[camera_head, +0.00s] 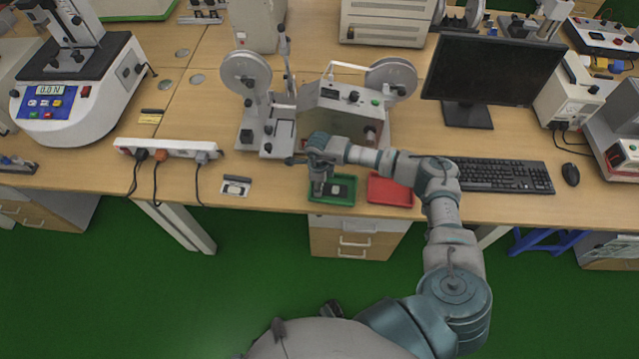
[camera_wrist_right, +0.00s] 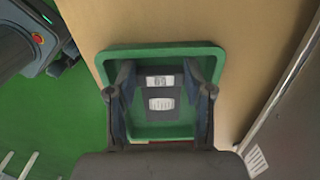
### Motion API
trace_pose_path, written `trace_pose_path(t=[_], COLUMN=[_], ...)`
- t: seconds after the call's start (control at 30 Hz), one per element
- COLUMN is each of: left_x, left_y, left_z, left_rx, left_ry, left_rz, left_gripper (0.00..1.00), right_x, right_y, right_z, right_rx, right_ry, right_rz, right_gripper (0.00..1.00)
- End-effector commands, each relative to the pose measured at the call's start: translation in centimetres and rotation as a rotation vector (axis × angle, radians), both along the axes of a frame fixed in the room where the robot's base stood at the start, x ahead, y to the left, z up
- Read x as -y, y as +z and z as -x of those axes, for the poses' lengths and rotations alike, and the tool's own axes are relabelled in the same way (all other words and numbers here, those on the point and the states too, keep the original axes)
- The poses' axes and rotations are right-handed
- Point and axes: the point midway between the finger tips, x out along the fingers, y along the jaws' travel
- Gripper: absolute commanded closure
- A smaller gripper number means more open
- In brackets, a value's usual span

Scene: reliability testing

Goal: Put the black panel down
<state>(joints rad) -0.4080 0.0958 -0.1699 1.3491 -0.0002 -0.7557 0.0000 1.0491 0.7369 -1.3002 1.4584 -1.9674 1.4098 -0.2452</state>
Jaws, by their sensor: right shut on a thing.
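The black panel (camera_wrist_right: 160,93), dark with two pale labels, is between the fingers of my right gripper (camera_wrist_right: 162,95) in the wrist view. The gripper is shut on it. In the head view the right gripper (camera_head: 318,188) reaches down over the green tray (camera_head: 331,202), and the dark panel (camera_head: 341,190) shows beside it within the tray's outline. The tray's green rim (camera_wrist_right: 160,50) surrounds the panel in the wrist view. Whether the panel touches the tray floor I cannot tell. My left gripper is not in view.
A red tray (camera_head: 389,191) stands right of the green one. A machine with reels (camera_head: 342,110) is behind. A power strip (camera_head: 168,149) and a small plate with a pale piece (camera_head: 236,188) lie left. A keyboard (camera_head: 501,175) and monitor (camera_head: 492,68) are right.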

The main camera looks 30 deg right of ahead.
Motion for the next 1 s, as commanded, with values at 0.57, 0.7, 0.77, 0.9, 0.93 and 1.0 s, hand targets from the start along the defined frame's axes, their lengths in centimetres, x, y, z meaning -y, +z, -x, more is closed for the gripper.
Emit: trace_pose_path(t=[0.57,0.7,0.77,0.9,0.93,1.0], left_x=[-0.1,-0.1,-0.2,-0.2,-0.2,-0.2], left_y=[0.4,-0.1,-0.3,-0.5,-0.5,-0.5], left_z=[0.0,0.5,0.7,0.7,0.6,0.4], left_rx=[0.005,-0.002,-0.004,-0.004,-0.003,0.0], left_ry=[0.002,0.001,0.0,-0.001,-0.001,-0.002], left_rz=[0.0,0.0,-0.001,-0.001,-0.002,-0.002], left_gripper=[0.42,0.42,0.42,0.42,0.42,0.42], right_x=[0.3,0.2,0.1,0.2,0.2,0.2], right_y=[0.3,2.8,4.1,7.4,8.1,9.4], right_z=[0.0,-0.1,-0.1,0.0,0.0,0.0], right_rx=[0.001,0.004,0.004,0.004,0.003,0.003], right_ry=[-0.001,0.0,0.001,0.0,0.0,0.0], right_rz=[-0.003,-0.001,-0.001,-0.001,-0.001,-0.003], right_gripper=[0.24,0.24,0.24,0.24,0.24,0.24])
